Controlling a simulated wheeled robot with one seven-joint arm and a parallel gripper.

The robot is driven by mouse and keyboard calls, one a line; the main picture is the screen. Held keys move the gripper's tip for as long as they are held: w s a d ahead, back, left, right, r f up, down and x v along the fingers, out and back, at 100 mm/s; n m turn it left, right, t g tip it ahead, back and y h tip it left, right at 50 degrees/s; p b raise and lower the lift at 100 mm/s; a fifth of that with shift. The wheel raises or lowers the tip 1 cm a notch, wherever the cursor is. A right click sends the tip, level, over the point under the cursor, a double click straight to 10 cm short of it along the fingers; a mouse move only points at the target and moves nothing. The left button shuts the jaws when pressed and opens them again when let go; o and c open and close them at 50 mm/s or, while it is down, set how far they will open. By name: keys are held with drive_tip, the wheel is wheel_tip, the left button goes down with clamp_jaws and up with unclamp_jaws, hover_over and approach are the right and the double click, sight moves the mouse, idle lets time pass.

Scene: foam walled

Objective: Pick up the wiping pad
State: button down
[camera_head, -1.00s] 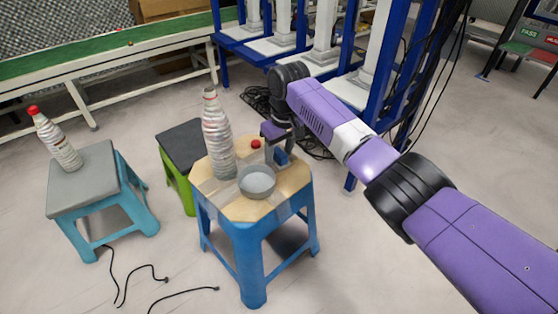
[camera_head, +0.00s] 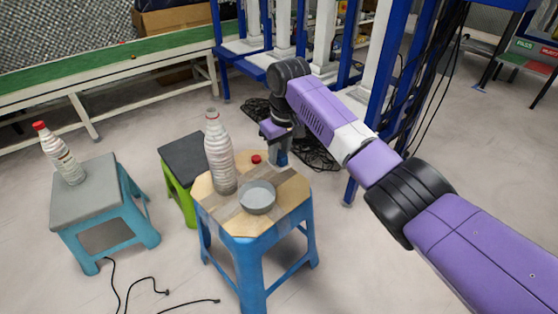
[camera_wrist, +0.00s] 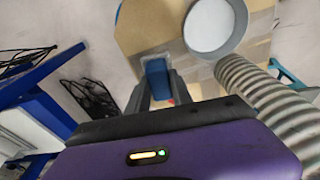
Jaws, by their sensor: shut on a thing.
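The wiping pad is a small blue block (camera_wrist: 156,80) held upright between the two dark fingers of my gripper (camera_wrist: 160,92) in the wrist view. In the head view my gripper (camera_head: 280,150) points down over the back right part of the blue stool's wooden top (camera_head: 228,205). The pad (camera_head: 282,159) shows only in small part there, below the fingers. It appears raised above the stool top; the exact gap is hard to tell.
On the same stool stand a grey bowl (camera_head: 257,198), a tall ribbed bottle (camera_head: 219,155) and a small red cap (camera_head: 256,159). A grey-topped stool (camera_head: 88,190) with a red-capped bottle (camera_head: 60,155) stands left. A blue rack (camera_head: 365,130) is behind my arm.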

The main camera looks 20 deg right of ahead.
sight(279, 153)
wheel_tip(279, 153, up, 14)
drive_tip(key=p, duration=0.4)
drive_tip(key=shift+r+p, duration=0.15)
drive_tip(key=shift+p, duration=0.15)
drive_tip(key=c, duration=1.9)
unclamp_jaws()
clamp_jaws()
drive_tip(key=shift+r, duration=0.1)
